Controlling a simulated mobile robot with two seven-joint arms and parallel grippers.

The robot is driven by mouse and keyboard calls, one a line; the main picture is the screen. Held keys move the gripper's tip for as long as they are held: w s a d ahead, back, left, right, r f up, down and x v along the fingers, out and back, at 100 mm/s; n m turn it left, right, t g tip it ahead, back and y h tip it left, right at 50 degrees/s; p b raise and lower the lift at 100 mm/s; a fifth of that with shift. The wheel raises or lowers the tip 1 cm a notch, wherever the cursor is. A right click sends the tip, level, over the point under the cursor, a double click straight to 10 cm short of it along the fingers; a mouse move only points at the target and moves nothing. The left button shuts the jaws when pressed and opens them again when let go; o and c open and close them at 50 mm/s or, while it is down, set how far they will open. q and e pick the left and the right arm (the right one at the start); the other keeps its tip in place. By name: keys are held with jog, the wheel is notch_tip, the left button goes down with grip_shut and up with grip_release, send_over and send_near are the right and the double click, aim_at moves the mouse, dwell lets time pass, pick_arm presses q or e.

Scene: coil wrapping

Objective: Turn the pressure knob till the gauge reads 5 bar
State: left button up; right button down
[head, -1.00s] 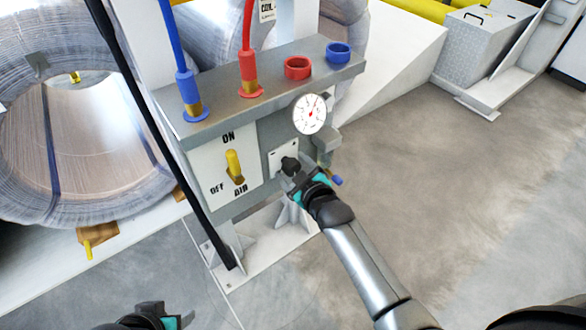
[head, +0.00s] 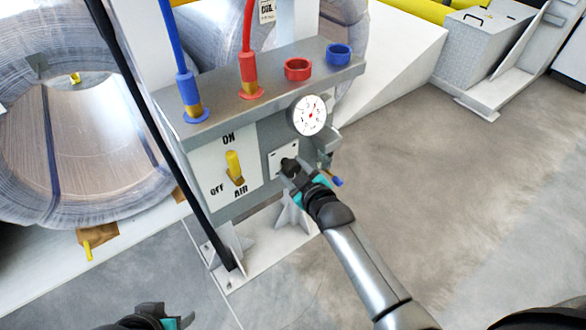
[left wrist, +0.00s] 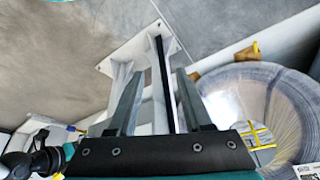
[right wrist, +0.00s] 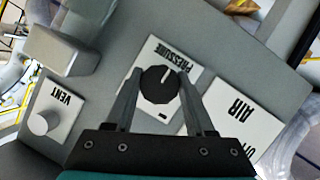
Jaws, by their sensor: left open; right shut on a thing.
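The black pressure knob (right wrist: 158,86) sits on a white plate marked PRESSURE (right wrist: 178,55) in the right wrist view. My right gripper (right wrist: 157,92) is shut on it, one finger on each side. In the head view the right gripper (head: 292,168) covers most of the knob. The round white gauge (head: 309,115) is above it on the grey panel; its small needle is visible, but its numbers are too small to read. My left gripper (left wrist: 155,90) is open and empty, low in the head view at the bottom left, away from the panel.
A yellow lever (head: 234,167) on the ON/OFF AIR plate is left of the knob. A VENT button (right wrist: 42,122) is close by. Blue and red hoses (head: 173,40) plug into the panel top beside empty red and blue rings. A wrapped coil (head: 70,140) stands left.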

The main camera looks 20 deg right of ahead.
jog(key=shift+d+r+p, duration=0.1)
jog(key=shift+p, duration=0.25)
jog(key=shift+m+y+p, duration=0.5)
jog(key=shift+m+p, duration=0.2)
jog(key=shift+m, duration=0.1)
pick_arm(q)
notch_tip(320, 180, down, 5)
pick_arm(e)
jog(key=shift+w+d+m+g+y, duration=0.1)
jog(key=shift+m+g+y, duration=0.25)
jog(key=shift+m, duration=0.25)
jog(key=shift+m+y, duration=0.25)
jog(key=shift+m, duration=0.05)
jog(key=shift+m+g+y+b, duration=0.3)
jog(key=shift+m+g+b, duration=0.05)
jog(key=shift+m+b, duration=0.1)
jog(key=shift+m+y+b, duration=0.4)
jog(key=shift+m+b, duration=0.25)
jog(key=shift+b, duration=0.15)
pick_arm(q)
notch_tip(320, 180, up, 7)
jog(key=shift+s, duration=0.15)
